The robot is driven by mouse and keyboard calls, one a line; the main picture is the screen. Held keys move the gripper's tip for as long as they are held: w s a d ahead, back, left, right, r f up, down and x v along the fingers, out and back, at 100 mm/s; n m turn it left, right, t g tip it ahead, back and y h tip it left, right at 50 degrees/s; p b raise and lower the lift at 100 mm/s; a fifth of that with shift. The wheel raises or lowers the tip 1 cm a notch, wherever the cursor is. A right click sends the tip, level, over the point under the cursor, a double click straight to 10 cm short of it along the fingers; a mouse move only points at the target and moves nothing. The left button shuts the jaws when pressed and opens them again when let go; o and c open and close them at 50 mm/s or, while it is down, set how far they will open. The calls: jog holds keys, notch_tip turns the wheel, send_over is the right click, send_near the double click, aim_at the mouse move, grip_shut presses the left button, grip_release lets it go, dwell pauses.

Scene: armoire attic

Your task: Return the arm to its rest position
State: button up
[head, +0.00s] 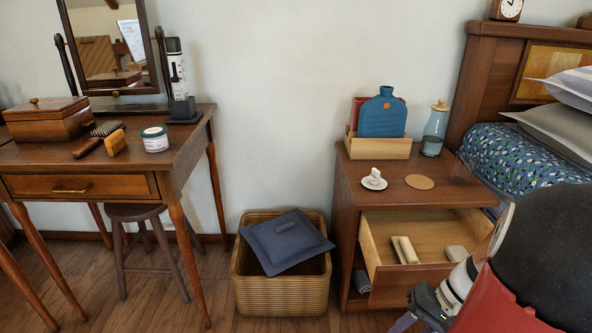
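My arm (480,275) fills the lower right corner of the head view, in front of the nightstand and the bed. I see nothing clearly held.
The nightstand's drawer (378,272) stands open, close to my arm, with pale objects inside. A wicker basket (250,294) holding a dark cushion (286,241) stands left of it. A dressing table (186,163) and stool (135,213) are farther left. Some floor between is clear.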

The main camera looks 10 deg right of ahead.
jog(key=a+r+n+t+h, duration=0.4)
jog(key=a+r+n+h, duration=0.2)
jog(key=a+r, duration=0.8)
jog(key=shift+a+r+n+t+h, duration=0.15)
jog(key=shift+a+n+t+h, duration=0.15)
jog(key=shift+a+n, duration=0.45)
